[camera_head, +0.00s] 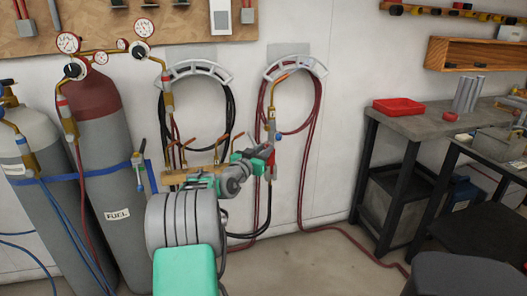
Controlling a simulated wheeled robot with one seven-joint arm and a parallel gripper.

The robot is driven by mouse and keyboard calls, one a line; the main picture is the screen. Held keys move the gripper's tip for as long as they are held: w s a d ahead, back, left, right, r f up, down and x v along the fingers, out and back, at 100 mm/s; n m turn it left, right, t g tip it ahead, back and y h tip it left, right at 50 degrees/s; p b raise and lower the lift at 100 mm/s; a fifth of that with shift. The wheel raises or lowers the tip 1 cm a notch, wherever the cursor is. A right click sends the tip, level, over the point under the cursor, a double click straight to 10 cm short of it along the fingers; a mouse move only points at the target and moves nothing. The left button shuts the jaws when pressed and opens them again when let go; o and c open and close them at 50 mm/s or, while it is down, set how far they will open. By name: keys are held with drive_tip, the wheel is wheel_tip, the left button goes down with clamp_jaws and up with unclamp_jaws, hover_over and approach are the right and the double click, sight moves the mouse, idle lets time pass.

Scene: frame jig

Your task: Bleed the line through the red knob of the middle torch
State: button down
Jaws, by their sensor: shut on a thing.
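A torch (272,122) with a brass upper end hangs upright in front of the right-hand hose hanger. A blue knob (278,137) shows on its right side. A red part (274,168) shows low on it, beside my fingers. My gripper (266,155) reaches this torch from the left and is shut at its lower body, apparently on the red knob. The fingers hide most of the grip, and the knob's turn cannot be read. Another torch (139,172) hangs at the blue strap by the cylinders. Brass fittings under the left hanger are partly hidden by my arm.
Two gas cylinders, one labelled FUEL (112,190), stand at the left with gauges (68,43) above. Dark hoses (228,110) loop on the left hanger, red hoses (313,150) on the right. A bench (425,122) with a red tray (399,105) stands right.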

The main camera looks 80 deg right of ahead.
drive_tip(key=shift+n, duration=0.4)
drive_tip(key=n+p, duration=0.2)
drive_tip(key=n, duration=0.6)
drive_tip(key=shift+w, duration=0.1)
drive_tip(key=n+p, duration=0.3)
drive_tip(key=n, duration=0.2)
drive_tip(key=shift+n, duration=0.3)
drive_tip(key=shift+f+n+p, duration=0.1)
drive_tip(key=shift+n+p, duration=0.65)
drive_tip(key=shift+n, duration=0.85)
drive_tip(key=c, duration=1.2)
unclamp_jaws()
